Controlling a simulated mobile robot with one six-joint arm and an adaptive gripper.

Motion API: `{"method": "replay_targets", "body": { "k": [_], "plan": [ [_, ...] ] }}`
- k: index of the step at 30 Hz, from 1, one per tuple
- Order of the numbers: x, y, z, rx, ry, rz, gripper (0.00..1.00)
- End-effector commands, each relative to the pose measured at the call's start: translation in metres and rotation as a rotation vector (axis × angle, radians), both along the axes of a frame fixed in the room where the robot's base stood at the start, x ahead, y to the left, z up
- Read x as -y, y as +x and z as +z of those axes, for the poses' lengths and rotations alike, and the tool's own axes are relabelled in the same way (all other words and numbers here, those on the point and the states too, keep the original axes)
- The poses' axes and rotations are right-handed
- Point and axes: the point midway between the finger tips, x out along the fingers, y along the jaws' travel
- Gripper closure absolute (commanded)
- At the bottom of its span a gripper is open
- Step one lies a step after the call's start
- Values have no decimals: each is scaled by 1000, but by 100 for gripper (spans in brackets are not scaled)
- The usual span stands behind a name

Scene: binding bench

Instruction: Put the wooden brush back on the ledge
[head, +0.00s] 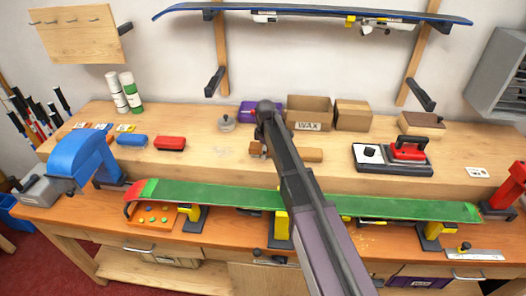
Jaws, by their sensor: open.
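The wooden brush (302,155) is a light brown block lying at the ledge's surface, right of my forearm. A smaller brown piece (256,152) shows just left of my arm; I cannot tell whether it belongs to the brush. The ledge (210,172) is the raised pale wooden step along the back of the bench. My gripper (263,143) points down at the brush, mostly hidden behind my own wrist and forearm. It is open, with its fingertips close to or around the brush; contact cannot be made out.
A blue brush (132,140) and a red brush (170,143) lie to the left. A wax box (309,113) stands behind, and a red iron (409,150) sits to the right. A green ski (225,196) or board lies clamped in front of the ledge.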

Motion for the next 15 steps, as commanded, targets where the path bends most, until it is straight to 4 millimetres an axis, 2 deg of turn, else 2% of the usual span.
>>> {"method": "replay_targets", "body": {
  "k": [15],
  "plan": [
    [0,0,44,0,0,0,0]
  ]
}}
